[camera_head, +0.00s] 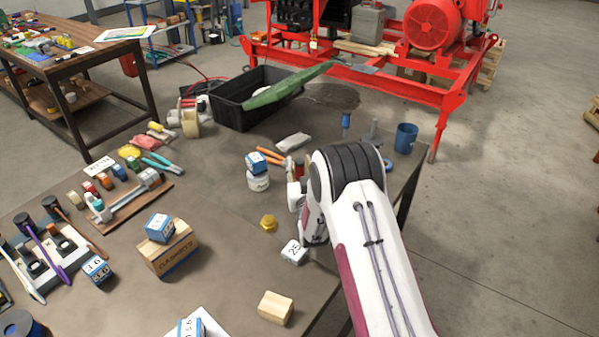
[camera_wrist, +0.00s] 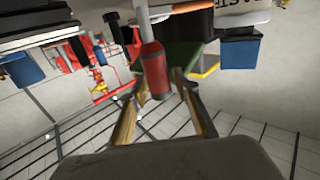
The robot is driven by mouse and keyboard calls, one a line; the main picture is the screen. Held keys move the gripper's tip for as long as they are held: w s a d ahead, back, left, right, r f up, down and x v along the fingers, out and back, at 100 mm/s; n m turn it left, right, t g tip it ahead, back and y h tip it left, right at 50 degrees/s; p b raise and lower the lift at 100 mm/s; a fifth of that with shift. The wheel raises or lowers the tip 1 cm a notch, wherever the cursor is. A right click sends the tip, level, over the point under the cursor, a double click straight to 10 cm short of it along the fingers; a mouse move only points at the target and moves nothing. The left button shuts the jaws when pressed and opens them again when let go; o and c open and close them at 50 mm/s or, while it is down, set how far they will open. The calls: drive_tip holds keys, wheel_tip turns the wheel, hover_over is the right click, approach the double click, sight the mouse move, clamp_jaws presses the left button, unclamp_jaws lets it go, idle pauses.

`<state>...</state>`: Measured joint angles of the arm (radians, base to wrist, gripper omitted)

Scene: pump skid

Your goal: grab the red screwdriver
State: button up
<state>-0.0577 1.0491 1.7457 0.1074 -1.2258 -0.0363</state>
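In the wrist view a red cylindrical handle with a grey shaft (camera_wrist: 153,68) looks like the red screwdriver. It shows between and beyond the two tan fingers of my gripper (camera_wrist: 160,82). The fingers are apart, and I see no clear contact with the handle. How far it is from the fingertips is hard to tell. In the head view my white and dark arm reaches over the right part of the workbench (camera_head: 215,210).
Near my arm stand an upright blue-handled tool (camera_head: 346,121), a blue cup (camera_head: 406,138), a blue-topped block (camera_head: 256,162) on a white round container, and orange-handled pliers (camera_head: 270,154). A black crate (camera_head: 235,105) is behind. A brass nut (camera_head: 268,223) and a wooden block (camera_head: 275,308) lie nearer.

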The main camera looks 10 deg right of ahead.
clamp_jaws()
drive_tip(key=shift+r, duration=0.1)
drive_tip(key=shift+r, duration=4.9)
